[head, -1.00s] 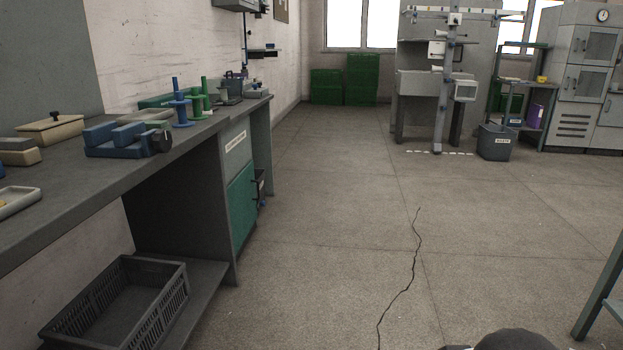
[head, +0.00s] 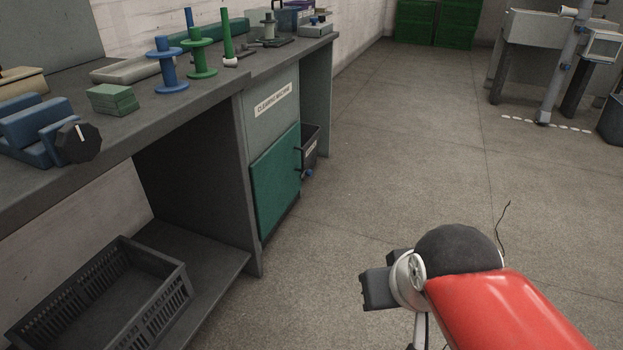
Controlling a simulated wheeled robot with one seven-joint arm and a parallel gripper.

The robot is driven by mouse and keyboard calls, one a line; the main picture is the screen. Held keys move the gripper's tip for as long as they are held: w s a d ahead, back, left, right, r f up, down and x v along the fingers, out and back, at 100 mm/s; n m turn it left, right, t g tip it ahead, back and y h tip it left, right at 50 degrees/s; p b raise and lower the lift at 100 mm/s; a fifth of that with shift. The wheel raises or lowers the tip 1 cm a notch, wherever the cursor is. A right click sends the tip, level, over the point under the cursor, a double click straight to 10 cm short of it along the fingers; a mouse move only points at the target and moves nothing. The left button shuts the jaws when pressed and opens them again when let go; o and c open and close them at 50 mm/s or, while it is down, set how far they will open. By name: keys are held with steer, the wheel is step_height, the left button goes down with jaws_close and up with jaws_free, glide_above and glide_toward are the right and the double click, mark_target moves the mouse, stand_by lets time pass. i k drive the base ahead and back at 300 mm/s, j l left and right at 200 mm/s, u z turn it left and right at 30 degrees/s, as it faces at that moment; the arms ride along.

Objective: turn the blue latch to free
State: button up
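I cannot tell for certain which part is the blue latch. A small blue piece (head: 309,173) sits low beside the green cabinet door, by a dark bin. Another small blue part (head: 566,67) is on the grey post of the stand at the far right. Both are too small to show how they are turned. My gripper (head: 366,289) is at the lower middle, dark and pointing left, over open floor. It touches nothing that I can see, and its finger opening is not clear.
A dark crate (head: 150,318) is on the lower shelf. The floor ahead is clear.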

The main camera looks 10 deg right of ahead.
mark_target(309, 173)
steer(key=i+j+z, duration=0.1)
steer(key=i+z, duration=0.2)
steer(key=i, duration=2)
